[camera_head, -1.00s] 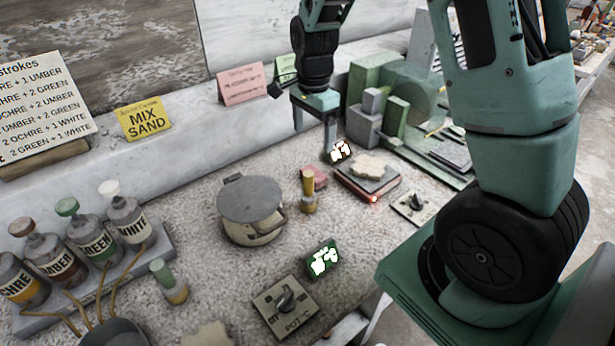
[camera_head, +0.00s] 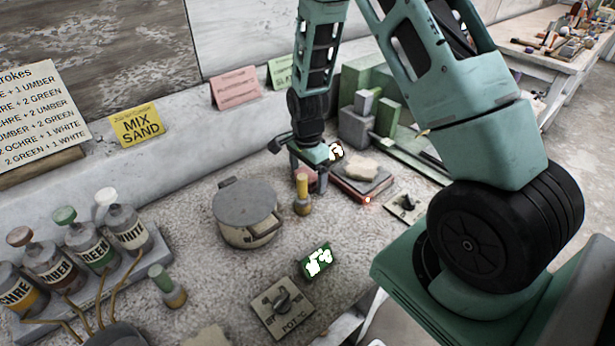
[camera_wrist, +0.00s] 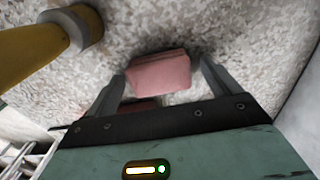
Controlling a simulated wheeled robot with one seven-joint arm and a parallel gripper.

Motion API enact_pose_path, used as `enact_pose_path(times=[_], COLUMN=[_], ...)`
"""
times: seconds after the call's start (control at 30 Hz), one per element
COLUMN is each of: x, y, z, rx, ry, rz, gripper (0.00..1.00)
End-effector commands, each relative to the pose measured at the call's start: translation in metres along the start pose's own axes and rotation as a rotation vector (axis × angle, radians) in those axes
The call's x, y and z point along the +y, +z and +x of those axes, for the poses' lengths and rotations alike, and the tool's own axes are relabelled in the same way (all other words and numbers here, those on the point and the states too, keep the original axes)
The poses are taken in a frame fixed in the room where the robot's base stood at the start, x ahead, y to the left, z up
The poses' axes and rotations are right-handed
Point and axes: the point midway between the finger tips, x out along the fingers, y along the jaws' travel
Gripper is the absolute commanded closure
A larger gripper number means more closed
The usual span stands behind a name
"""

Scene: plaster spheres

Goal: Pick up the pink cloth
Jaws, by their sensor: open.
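The pink cloth (camera_wrist: 160,72) is a small folded block on the speckled tabletop. In the wrist view it lies between the two fingers of my gripper (camera_wrist: 160,85), with a small space showing on each side. In the head view the cloth (camera_head: 311,178) is partly hidden behind my gripper (camera_head: 308,183), just behind the yellow-handled tool. My gripper is open and pointed down close over the cloth. I cannot tell its exact height above the table.
A lidded grey pot (camera_head: 246,212) is to the left. A book-like block with a pale lump (camera_head: 362,168) is to the right. The wall is behind.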

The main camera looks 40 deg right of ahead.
Motion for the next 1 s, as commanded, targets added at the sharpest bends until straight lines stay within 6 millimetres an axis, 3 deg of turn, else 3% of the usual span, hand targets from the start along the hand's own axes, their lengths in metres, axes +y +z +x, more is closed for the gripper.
enact_pose_path(times=[0.23,0.4,0.77,1.0], x=[0.000,0.000,-0.001,-0.002], y=[0.000,0.000,0.000,0.000], z=[0.001,0.001,-0.004,-0.044], rx=[0.000,0.000,0.001,0.002], ry=[-0.001,-0.001,-0.002,-0.007], rz=[0.001,0.001,0.001,0.001], gripper=[0.14,0.59,0.59,0.59])
